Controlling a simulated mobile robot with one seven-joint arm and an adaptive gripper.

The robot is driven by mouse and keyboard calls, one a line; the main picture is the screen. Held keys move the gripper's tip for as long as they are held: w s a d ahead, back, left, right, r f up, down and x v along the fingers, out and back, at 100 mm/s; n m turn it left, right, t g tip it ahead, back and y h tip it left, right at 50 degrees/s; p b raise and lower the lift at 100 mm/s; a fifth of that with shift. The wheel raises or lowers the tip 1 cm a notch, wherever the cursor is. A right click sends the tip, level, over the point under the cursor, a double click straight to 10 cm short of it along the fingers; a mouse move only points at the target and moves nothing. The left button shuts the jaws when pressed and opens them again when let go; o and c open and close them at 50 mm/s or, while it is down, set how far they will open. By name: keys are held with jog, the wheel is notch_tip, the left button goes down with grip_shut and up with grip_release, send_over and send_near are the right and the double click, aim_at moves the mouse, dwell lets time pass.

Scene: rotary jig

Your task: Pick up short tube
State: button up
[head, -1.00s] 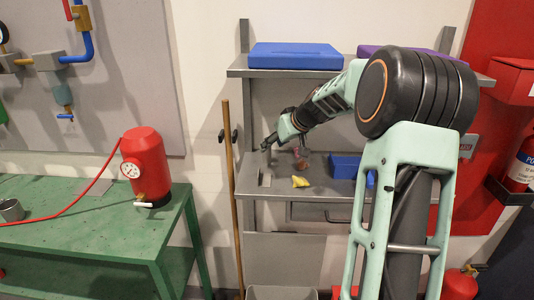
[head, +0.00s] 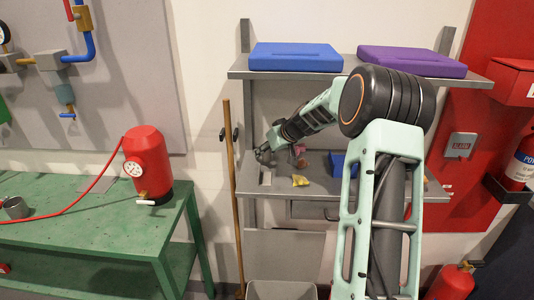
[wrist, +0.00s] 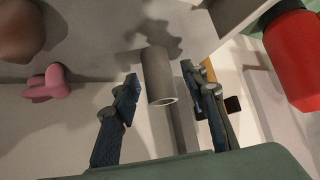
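The short tube (wrist: 157,75) is a plain grey cylinder, its open end facing the camera in the wrist view. My gripper (wrist: 160,79) is open, one finger on each side of the tube. Gaps show between the tube and both fingers, so I see no grip on it. In the head view my gripper (head: 262,156) is over the left end of the lower shelf (head: 325,190). A small grey upright piece (head: 266,178) just below it may be the tube; it is too small to tell.
In the wrist view a pink piece (wrist: 48,83) lies left of the tube. On the lower shelf are a yellow piece (head: 300,181) and a blue bin (head: 338,163). Blue (head: 295,56) and purple (head: 410,61) cases sit on the upper shelf. A wooden pole (head: 230,190) stands just left.

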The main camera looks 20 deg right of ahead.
grip_shut()
jog(key=shift+r, duration=0.1)
